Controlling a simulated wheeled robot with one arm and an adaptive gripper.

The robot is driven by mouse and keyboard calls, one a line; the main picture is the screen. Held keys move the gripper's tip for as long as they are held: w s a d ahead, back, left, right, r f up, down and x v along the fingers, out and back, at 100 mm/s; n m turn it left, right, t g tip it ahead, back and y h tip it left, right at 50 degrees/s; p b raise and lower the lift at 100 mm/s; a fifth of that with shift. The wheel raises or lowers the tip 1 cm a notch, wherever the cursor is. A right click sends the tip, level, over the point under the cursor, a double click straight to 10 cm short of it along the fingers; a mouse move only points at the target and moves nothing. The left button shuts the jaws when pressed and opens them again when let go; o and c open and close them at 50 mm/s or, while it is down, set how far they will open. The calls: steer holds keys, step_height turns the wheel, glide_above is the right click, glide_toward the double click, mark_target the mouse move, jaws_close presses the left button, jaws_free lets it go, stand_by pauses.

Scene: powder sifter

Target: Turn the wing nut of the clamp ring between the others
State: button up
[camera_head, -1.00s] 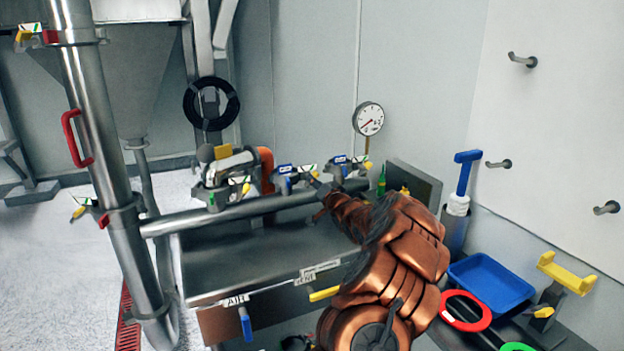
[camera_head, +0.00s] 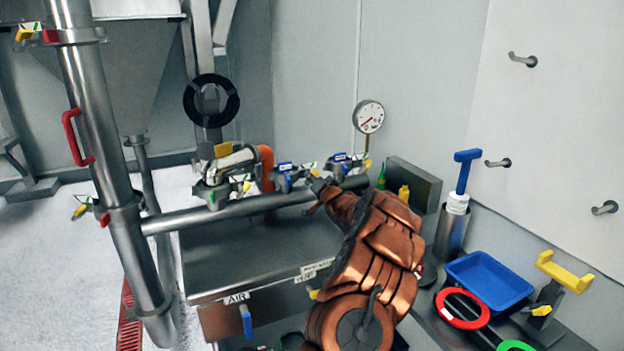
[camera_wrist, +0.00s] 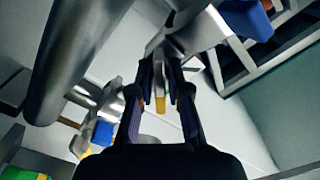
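Several clamp rings sit along the horizontal steel pipe (camera_head: 240,211). The middle clamp ring (camera_head: 286,179) has a blue part and a yellow tip; a left clamp ring (camera_head: 213,192) and a right clamp ring (camera_head: 340,165) flank it. My gripper (camera_head: 316,187) is at the middle ring's right side, small and partly covered by my arm in the head view. In the wrist view, my gripper's two dark fingers (camera_wrist: 163,68) stand on either side of the ring's metal fastener with its yellow tip (camera_wrist: 160,104). A narrow gap shows beside the tip; contact farther up is unclear.
A pressure gauge (camera_head: 369,117) stands behind the pipe. A grey box (camera_head: 414,183) is close to the right. A blue tray (camera_head: 489,279), a red ring (camera_head: 462,309) and a yellow holder (camera_head: 565,271) occupy the right bench. The steel housing top (camera_head: 250,255) is clear.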

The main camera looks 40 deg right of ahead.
jaws_close()
steer(key=shift+d, duration=0.15)
steer(key=shift+n+b, duration=0.4)
steer(key=n+b, duration=0.2)
steer(key=n, duration=0.1)
steer(key=shift+s+f, duration=0.1)
steer(key=shift+f, duration=0.05)
steer(key=n+b, duration=0.3)
steer(key=n, duration=0.1)
steer(key=n+b, duration=0.4)
steer(key=n, duration=0.1)
steer(key=shift+n, duration=0.4)
steer(key=shift+n+b, duration=1.25)
steer(key=shift+n, duration=0.45)
steer(key=shift+r+n, duration=0.2)
steer(key=shift+n, duration=0.1)
